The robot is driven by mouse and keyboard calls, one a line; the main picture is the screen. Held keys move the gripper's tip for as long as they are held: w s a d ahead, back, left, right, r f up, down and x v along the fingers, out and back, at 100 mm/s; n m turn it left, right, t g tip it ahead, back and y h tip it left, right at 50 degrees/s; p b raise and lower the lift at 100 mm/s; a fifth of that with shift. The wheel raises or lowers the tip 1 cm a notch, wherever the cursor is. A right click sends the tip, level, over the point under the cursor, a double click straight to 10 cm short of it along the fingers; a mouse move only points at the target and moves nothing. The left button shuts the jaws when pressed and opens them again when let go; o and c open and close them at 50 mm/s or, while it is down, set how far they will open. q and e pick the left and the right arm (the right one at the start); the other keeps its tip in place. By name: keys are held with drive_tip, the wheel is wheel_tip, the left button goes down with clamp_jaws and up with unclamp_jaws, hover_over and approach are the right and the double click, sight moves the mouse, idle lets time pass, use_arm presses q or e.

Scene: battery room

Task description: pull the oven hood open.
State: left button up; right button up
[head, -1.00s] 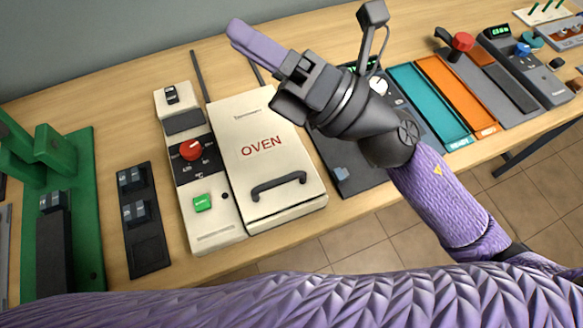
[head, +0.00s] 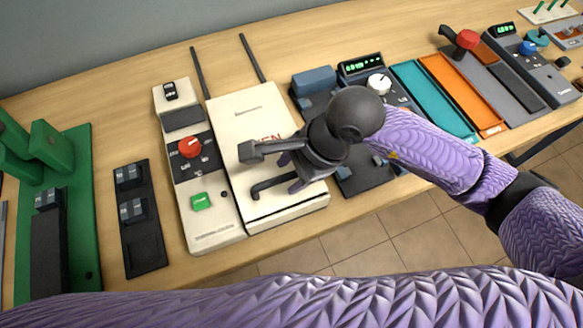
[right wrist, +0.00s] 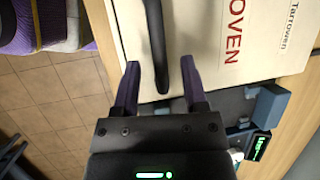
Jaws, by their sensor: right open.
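The oven (head: 245,110) is a cream unit with a flat hood marked in red, which looks closed. Its black bar handle (head: 262,189) lies near the front edge, partly hidden by my right gripper (head: 290,173). The gripper is open over the right part of the handle. In the right wrist view, the handle (right wrist: 155,40) runs between the two purple fingertips (right wrist: 160,70), with a gap on each side; I cannot tell how deep it sits between them. The hood's red lettering (right wrist: 233,40) shows beside it. My left gripper is not in view.
Left of the hood is a control panel with a red knob (head: 190,147) and green button (head: 201,201). A black switch plate (head: 144,250) and green fixture (head: 84,200) stand further left. Right are a dark device with a white dial (head: 379,83) and teal and orange trays (head: 452,85).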

clamp_jaws()
idle(1.4)
